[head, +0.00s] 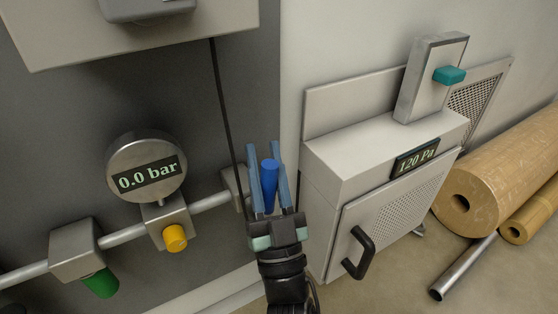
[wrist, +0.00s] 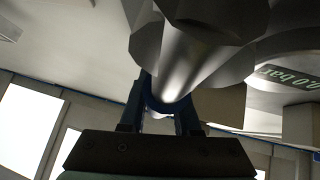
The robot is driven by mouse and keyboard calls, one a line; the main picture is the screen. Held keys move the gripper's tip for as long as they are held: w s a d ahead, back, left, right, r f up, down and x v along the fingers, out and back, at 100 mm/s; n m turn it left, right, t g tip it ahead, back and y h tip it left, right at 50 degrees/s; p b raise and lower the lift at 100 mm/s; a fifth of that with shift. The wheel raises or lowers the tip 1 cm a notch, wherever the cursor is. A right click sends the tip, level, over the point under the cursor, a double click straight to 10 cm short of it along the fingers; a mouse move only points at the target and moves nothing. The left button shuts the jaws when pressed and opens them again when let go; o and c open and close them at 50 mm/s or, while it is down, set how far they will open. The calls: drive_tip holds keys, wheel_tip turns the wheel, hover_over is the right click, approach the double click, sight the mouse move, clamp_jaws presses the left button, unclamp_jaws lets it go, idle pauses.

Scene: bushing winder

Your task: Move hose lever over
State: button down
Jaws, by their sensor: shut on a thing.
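A blue lever (head: 269,182) with a rounded end shows between the two blue fingers of my gripper (head: 265,147) in the head view. My gripper is shut on it, with one finger on each side. In the wrist view, a dark blue part (wrist: 158,102) sits between the fingers, below a shiny metal cylinder (wrist: 185,60). The base of the lever is mostly hidden behind my gripper; a grey block (head: 233,187) at the end of the pipe shows just left of it.
A round gauge (head: 147,168) reading "0.0 bar" sits on the pipe (head: 122,236), with a yellow knob (head: 175,238) and a green handle (head: 101,284) to the left. A white cabinet (head: 375,190) reading "120 Pa", with a black handle (head: 358,253), stands close right. Brown rolls (head: 510,165) lie beyond.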

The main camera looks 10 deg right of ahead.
drive_tip(key=shift+s+a+n+y, duration=0.15)
drive_tip(key=shift+a+n+y, duration=0.2)
drive_tip(key=shift+n+y, duration=0.35)
drive_tip(key=shift+s+a+n+y, duration=0.1)
drive_tip(key=shift+a+n+y, duration=0.2)
drive_tip(key=shift+n+y, duration=0.4)
drive_tip(key=c, duration=0.6)
unclamp_jaws()
drive_tip(key=p+v, duration=0.3)
drive_tip(key=v, duration=1)
drive_tip(key=shift+s, duration=0.15)
